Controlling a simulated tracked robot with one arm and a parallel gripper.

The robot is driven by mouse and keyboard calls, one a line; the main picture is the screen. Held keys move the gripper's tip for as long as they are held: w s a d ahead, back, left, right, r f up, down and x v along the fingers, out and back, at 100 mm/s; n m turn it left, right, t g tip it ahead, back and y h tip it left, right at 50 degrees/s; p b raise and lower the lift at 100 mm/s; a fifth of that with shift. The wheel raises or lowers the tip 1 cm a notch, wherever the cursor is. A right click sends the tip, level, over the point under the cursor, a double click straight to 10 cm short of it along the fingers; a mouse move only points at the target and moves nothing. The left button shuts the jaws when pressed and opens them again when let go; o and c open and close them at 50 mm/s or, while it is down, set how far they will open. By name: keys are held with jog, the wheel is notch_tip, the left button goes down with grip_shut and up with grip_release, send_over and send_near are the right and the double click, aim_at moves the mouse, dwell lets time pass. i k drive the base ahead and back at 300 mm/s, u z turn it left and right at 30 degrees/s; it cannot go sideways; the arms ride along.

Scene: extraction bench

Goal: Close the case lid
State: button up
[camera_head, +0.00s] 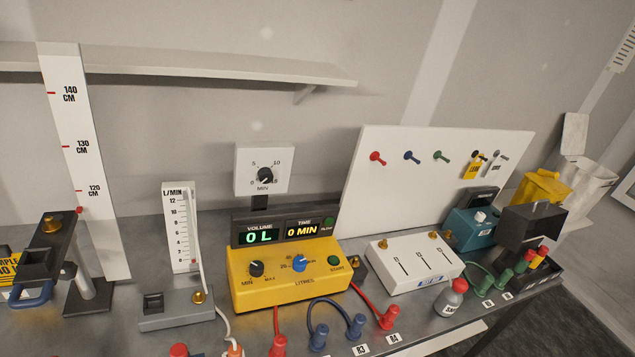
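No part of my gripper shows in the camera view. I cannot tell for certain which thing is the case. At the far right, a white box (592,182) stands behind a yellow container, with a pale panel like a raised lid (575,134) upright at its back. The yellow container (541,188) partly hides the white box. At the left edge, a yellow box with a "SAMPLE" label (8,268) is cut off by the frame and partly hidden by a black device; a blue handle (32,297) shows beside it. Whether this box has a lid is hidden.
A grey bench holds a yellow control unit (285,282), a flow meter (181,228), a white slider box (412,264), a teal box (473,230) and a black box (533,226). Cables and plugs line the front. A white pegboard (400,190) and a shelf (200,63) stand behind.

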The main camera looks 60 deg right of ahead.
aim_at(517, 224)
jog(key=z, duration=3.2)
jog(key=i, duration=2.2)
jog(key=u, duration=0.35)
